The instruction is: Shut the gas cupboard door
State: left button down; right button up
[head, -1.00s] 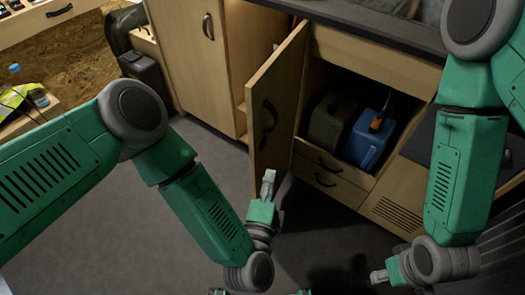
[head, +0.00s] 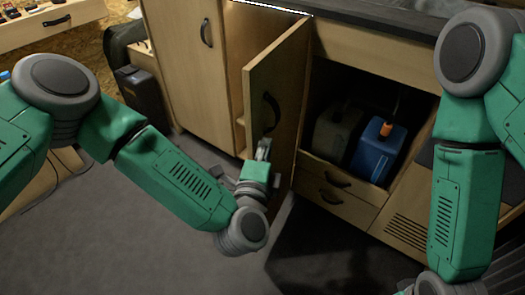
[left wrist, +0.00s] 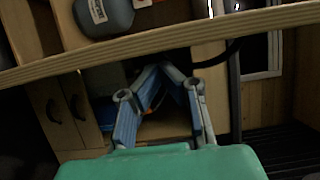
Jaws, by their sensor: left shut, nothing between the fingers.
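The gas cupboard door (head: 272,85), a pale wooden panel with a black curved handle (head: 271,112), stands ajar, sticking out from the cabinet front in the head view. My left gripper (head: 263,149) is shut and empty. It is just below the handle, in front of the door's lower part; I cannot tell whether it touches. In the left wrist view, the fingers (left wrist: 165,75) come together close to a long wooden edge (left wrist: 150,40) that crosses the picture. My right arm comes in on the right, and its gripper is cut off at the bottom edge.
Right of the door, an open compartment holds a blue jerrycan (head: 377,150) and a dark one (head: 335,132), above drawers (head: 335,190). A tall shut cupboard (head: 185,60) stands to the left. Grey floor (head: 150,240) is clear in front.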

pick_arm(q)
jog(key=shift+w+a, duration=0.2)
jog(key=shift+a, duration=0.25)
